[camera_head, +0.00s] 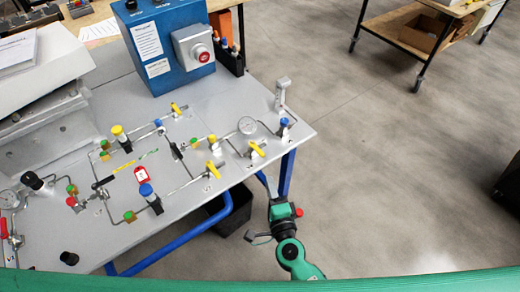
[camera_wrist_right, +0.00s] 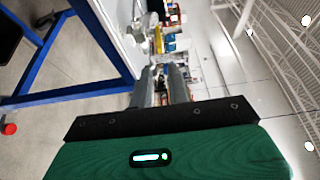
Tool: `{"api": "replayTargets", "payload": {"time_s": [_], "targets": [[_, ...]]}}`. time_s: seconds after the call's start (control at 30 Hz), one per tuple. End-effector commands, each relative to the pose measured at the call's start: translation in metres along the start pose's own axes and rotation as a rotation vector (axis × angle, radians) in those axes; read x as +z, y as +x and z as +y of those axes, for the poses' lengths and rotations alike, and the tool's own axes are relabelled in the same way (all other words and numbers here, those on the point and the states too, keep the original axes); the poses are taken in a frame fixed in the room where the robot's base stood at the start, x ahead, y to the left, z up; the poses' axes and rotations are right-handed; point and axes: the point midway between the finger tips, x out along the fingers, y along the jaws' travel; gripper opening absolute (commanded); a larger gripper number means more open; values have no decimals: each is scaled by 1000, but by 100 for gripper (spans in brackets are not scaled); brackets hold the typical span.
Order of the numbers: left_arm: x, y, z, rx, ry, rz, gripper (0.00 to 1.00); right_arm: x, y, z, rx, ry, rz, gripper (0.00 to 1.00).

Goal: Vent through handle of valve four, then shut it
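Several valves with yellow handles stand on the grey panel (camera_head: 185,205): a rear one (camera_head: 176,107), a middle one (camera_head: 212,142), a front one (camera_head: 211,170) and one nearest the right edge (camera_head: 256,148). I cannot read which is valve four. My right gripper (camera_head: 265,183) is just off the panel's right front edge, apart from every handle. In the right wrist view its two grey fingers (camera_wrist_right: 163,75) are a little apart with nothing seen between them. A blurred yellow part (camera_wrist_right: 158,40) shows beyond the fingertips. My left gripper is out of view.
A blue box with a red button (camera_head: 170,45) stands at the back of the panel. Blue table legs (camera_head: 287,172) are close to my right gripper. A gauge (camera_head: 247,125) and a clear upright tube (camera_head: 281,93) stand near the right edge.

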Motion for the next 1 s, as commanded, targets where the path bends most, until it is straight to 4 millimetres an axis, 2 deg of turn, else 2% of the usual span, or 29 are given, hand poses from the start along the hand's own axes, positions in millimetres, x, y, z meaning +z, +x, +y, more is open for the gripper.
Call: {"api": "replayTargets", "payload": {"time_s": [0.6, 0.8, 1.0], "targets": [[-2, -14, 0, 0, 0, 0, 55, 0, 104, 0, -1, -6, -2, 17], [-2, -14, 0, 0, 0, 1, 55, 0, 124, 1, 0, -5, -2, 17], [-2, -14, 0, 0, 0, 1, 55, 0, 131, 1, 1, -5, -2, 17]]}}
